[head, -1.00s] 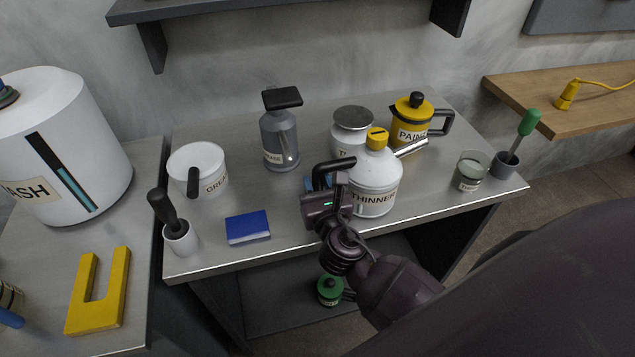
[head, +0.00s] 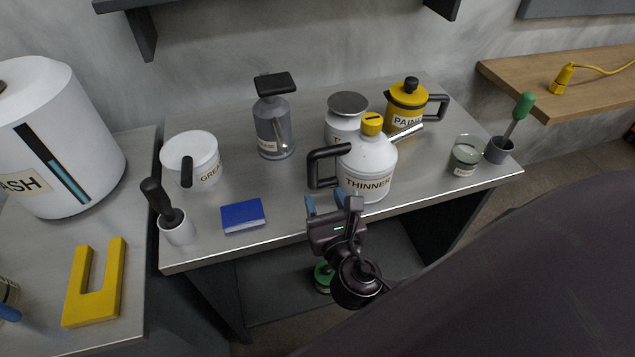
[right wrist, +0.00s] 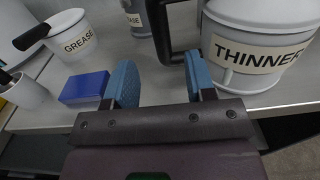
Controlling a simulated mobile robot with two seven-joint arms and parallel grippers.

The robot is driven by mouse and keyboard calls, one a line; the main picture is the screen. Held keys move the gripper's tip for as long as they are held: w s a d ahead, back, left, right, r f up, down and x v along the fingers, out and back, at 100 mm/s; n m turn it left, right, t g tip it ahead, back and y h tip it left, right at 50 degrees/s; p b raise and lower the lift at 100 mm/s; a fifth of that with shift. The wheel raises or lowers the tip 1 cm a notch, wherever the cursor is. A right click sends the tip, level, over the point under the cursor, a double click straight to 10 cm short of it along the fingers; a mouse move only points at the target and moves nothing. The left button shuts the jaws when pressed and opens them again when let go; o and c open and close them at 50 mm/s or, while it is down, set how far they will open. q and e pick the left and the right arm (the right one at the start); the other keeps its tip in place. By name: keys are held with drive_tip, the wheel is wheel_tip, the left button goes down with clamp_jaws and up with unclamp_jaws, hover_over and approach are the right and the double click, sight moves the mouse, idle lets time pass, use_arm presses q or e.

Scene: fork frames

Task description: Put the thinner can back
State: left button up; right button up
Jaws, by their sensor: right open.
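The thinner can (head: 372,166) is white with a yellow cap, a metal spout to the right and a black handle (head: 314,169) to the left. It stands upright near the bench's front edge, and its label faces me in the right wrist view (right wrist: 262,54). My right gripper (head: 332,204) is open and empty, just in front of and below the handle. In the right wrist view its blue fingers (right wrist: 158,82) are spread, with the handle (right wrist: 172,32) beyond them and the can to the right. My left gripper is not in view.
A blue block (head: 244,216), grease pot (head: 193,160), grey dispenser (head: 275,130), lidded white can (head: 345,117), yellow paint can (head: 407,107) and glass jar (head: 466,155) stand on the bench. A green can (head: 323,279) is on the lower shelf. Bench space between block and dispenser is clear.

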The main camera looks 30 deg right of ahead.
drive_tip(key=s+d+f+m+g+y, duration=0.1)
drive_tip(key=s+f+m+g, duration=0.1)
drive_tip(key=f+m, duration=0.4)
drive_tip(key=s+d+f+m+g+y, duration=0.1)
drive_tip(key=s+f+m, duration=0.4)
drive_tip(key=m, duration=1)
drive_tip(key=s+d+f+m+g+y, duration=0.2)
drive_tip(key=f+m, duration=0.5)
drive_tip(key=m, duration=0.4)
drive_tip(key=shift+s+d+g, duration=0.6)
drive_tip(key=shift+s, duration=0.25)
